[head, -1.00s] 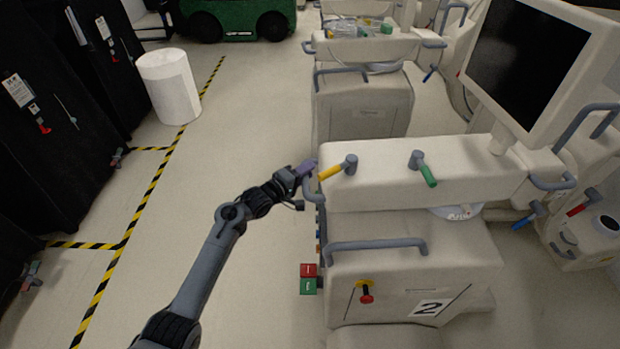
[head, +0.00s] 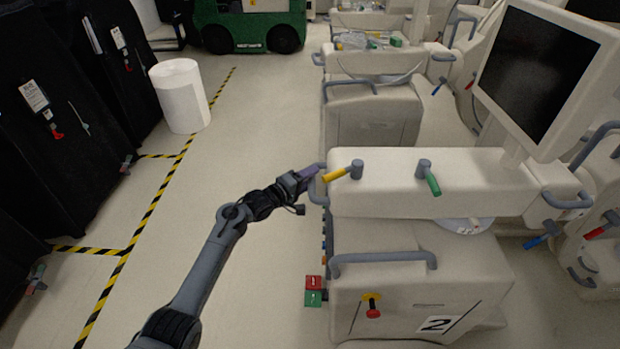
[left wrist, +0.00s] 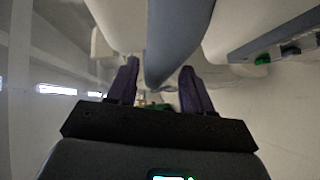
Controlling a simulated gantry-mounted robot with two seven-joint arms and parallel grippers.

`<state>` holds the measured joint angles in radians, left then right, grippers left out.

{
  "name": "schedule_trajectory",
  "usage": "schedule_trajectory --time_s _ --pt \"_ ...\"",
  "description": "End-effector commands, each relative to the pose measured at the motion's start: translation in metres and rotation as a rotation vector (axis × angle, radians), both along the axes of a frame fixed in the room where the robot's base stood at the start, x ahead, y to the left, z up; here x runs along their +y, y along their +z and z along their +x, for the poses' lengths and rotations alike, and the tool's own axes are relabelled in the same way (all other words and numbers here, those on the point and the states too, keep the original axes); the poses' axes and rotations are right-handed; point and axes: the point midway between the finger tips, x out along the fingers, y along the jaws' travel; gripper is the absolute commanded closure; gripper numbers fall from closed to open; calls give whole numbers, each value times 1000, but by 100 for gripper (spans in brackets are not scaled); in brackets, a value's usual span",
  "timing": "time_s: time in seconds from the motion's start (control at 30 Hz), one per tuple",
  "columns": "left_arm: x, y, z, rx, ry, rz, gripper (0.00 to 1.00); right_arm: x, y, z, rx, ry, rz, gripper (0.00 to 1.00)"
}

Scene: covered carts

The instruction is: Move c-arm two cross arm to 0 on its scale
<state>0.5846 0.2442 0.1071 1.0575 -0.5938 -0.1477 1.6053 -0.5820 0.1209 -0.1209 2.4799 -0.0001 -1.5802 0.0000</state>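C-arm two is the white cart with a "2" label (head: 437,324). Its cross arm (head: 390,195) is the long white horizontal beam, with a yellow lever (head: 336,174) and a green lever (head: 432,183). A grey-blue loop handle (head: 319,196) is at the beam's left end. My left gripper (head: 311,174) is at that handle. In the left wrist view its purple fingers (left wrist: 158,90) stand apart, with the grey-blue handle bar (left wrist: 168,45) reaching between them; I cannot tell whether they touch it. No scale markings are readable. My right gripper is not in view.
Below the beam are a front rail (head: 384,259), red and green blocks (head: 313,290) and a red-yellow knob (head: 373,305). A monitor (head: 540,75) stands at right. Another cart (head: 372,115) is behind. The floor at left is clear up to a white cylinder (head: 181,95) and black-covered carts.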

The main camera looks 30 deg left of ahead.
Motion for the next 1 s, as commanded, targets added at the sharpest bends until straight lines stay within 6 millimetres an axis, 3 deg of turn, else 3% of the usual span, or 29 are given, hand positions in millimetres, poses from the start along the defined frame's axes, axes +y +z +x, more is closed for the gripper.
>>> schedule_trajectory --time_s 0.47,1.0 --pt "1 3 -9 -2 -2 -2 50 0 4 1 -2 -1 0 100" --pt "21 10 -60 -1 -1 0 50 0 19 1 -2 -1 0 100"
